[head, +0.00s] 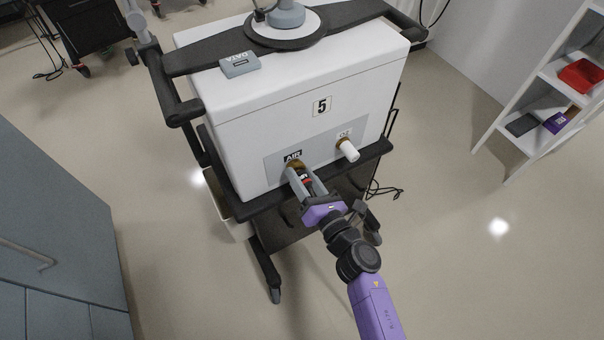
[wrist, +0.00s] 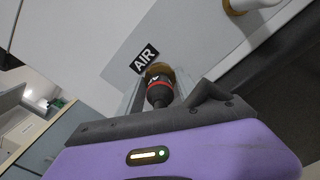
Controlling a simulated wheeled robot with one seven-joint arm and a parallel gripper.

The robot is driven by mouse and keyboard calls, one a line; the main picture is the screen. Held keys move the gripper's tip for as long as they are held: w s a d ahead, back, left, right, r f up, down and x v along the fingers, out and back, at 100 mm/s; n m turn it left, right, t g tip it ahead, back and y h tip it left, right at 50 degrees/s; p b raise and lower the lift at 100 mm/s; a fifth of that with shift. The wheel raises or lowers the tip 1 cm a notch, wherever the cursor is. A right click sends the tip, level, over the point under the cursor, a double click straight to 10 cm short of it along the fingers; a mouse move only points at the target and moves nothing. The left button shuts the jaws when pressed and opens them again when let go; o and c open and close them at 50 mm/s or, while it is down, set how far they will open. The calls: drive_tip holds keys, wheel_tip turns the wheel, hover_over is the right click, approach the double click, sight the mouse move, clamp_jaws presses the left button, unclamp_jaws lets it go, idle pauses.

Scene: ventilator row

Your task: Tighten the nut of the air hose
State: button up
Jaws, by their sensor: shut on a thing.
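The air hose's nut (wrist: 159,92), dark with a red band, sits at the brass AIR port (wrist: 158,69) on the ventilator's panel. It also shows in the head view (head: 305,181), partly covered by my fingers. My gripper (head: 302,179) is shut on the nut, with one finger on each side. In the wrist view my gripper (wrist: 158,95) points straight at the port. The AIR label (wrist: 144,58) is just beside the port. The ventilator (head: 290,95) is a white box marked 5. How far the nut is turned cannot be seen.
A second port with a white plug, the O2 port (head: 348,150), is close to the right of my gripper. The cart's dark rail (head: 262,203) runs just below the panel. A white shelf (head: 520,135) stands at right, grey cabinets (head: 60,230) at left. Floor at right is clear.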

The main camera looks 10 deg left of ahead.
drive_tip(key=m+p, duration=0.1)
drive_tip(key=m, duration=0.4)
drive_tip(key=shift+r+p, duration=0.1)
drive_tip(key=shift+p, duration=0.3)
drive_tip(key=m+p, duration=0.2)
drive_tip(key=m, duration=0.4)
drive_tip(key=m+p, duration=0.2)
drive_tip(key=m, duration=0.4)
drive_tip(key=m+p, duration=0.2)
drive_tip(key=m, duration=0.3)
drive_tip(key=shift+m, duration=0.4)
drive_tip(key=m+p, duration=0.1)
drive_tip(key=m, duration=0.4)
drive_tip(key=m+p, duration=0.1)
drive_tip(key=m, duration=0.4)
drive_tip(key=shift+m, duration=0.4)
drive_tip(key=m+p, duration=0.1)
drive_tip(key=m, duration=0.7)
drive_tip(key=m+p, duration=0.1)
drive_tip(key=m, duration=0.1)
drive_tip(key=shift+s+f+m, duration=0.1)
drive_tip(key=shift+f+m, duration=0.1)
drive_tip(key=shift+m, duration=0.2)
